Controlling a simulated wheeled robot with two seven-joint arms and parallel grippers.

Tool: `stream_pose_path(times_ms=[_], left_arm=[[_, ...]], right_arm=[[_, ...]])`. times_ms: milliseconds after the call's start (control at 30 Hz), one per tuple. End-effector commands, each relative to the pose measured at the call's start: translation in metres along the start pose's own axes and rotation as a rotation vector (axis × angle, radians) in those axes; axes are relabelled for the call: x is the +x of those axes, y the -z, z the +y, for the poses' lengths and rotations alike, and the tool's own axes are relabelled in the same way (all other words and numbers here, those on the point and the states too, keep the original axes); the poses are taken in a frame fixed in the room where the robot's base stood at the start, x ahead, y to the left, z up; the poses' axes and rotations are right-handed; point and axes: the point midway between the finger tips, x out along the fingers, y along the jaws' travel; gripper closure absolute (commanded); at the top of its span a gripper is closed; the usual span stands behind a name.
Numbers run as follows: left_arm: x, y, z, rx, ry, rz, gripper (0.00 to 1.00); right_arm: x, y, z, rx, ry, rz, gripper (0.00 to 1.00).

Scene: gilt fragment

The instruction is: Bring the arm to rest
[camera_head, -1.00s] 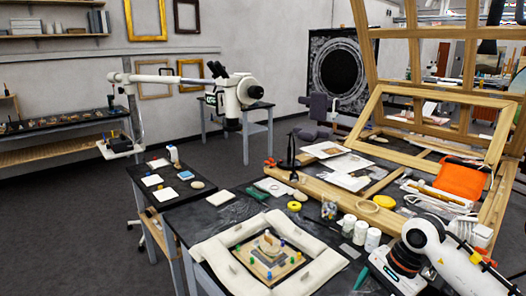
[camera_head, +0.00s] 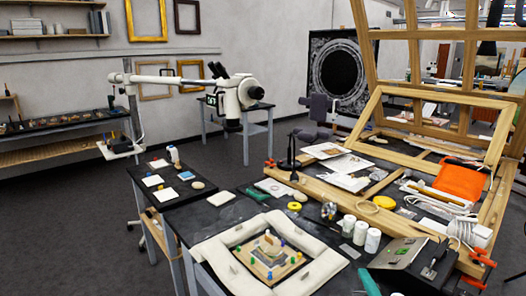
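Neither of my grippers nor any part of my arms shows in the head view. On the dark worktable (camera_head: 215,216), a pale padded square frame (camera_head: 215,248) surrounds a small wooden board (camera_head: 262,268). A gilt fragment (camera_head: 269,243) lies on the board, with small coloured pegs around it.
A white microscope (camera_head: 236,95) on a boom stands at the left behind a small side table (camera_head: 150,168). White jars (camera_head: 372,240), a yellow tape roll (camera_head: 294,206) and an orange cloth (camera_head: 461,180) crowd the right side. Dark floor is clear at left.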

Motion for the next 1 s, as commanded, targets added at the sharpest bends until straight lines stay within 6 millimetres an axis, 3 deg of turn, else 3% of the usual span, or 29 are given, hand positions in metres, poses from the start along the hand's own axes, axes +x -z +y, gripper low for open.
stream_pose_path(times_ms=[33,100,200,300,500,700,1000], left_arm=[[0.000,0.000,0.000,0.000,0.000,0.000,0.52],[0.000,0.000,0.000,0.000,0.000,0.000,0.52],[0.000,-0.001,0.000,0.000,0.000,-0.001,0.52],[0.000,-0.001,0.000,0.000,0.000,-0.001,0.52],[0.000,-0.001,0.000,0.000,0.000,-0.001,0.52],[0.000,-0.001,0.000,0.000,0.000,-0.002,0.52],[0.018,0.000,0.000,0.000,0.000,-0.003,0.52]], right_arm=[[-0.019,0.021,0.025,0.157,-0.111,0.124,0.23],[-0.050,0.044,0.060,0.358,-0.259,0.296,0.23],[-0.093,0.060,0.098,0.562,-0.424,0.493,0.23],[-0.132,0.066,0.124,0.700,-0.548,0.645,0.23],[-0.198,0.063,0.155,0.880,-0.738,0.883,0.23],[-0.257,0.053,0.170,0.997,-0.896,1.085,0.23],[-0.245,0.081,0.268,0.980,-0.920,1.107,0.23]])
